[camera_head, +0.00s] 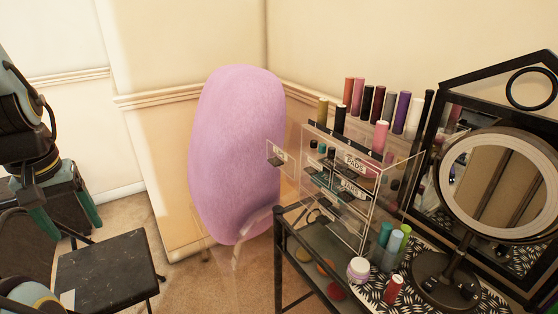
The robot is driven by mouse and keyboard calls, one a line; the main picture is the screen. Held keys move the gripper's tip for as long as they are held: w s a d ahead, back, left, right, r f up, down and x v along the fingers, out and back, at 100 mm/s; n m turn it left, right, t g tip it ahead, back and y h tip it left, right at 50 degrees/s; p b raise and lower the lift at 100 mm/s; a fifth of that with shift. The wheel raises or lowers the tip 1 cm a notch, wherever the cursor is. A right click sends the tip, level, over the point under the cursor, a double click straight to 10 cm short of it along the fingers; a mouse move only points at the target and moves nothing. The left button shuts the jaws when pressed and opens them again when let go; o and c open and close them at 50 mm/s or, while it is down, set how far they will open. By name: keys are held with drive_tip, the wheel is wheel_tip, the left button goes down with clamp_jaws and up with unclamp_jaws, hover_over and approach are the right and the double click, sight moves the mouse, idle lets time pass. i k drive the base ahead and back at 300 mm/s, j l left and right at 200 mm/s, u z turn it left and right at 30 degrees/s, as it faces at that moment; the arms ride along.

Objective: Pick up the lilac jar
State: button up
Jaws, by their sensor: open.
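The lilac jar (358,271) is small and round, with a pale lid. It stands upright near the front left corner of the patterned top of the dark vanity table (283,248). Nothing shows between the fingers.
Behind are a clear cosmetics organizer (345,190), a round ring mirror (503,187) and a lilac padded chair (238,150). A black stool (108,272) stands below my gripper.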

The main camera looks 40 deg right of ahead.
sight(358, 270)
drive_tip(key=k+u, duration=0.3)
drive_tip(key=k, duration=0.55)
drive_tip(key=k+j+u, duration=0.15)
drive_tip(key=k+u, duration=0.15)
drive_tip(key=k, duration=0.55)
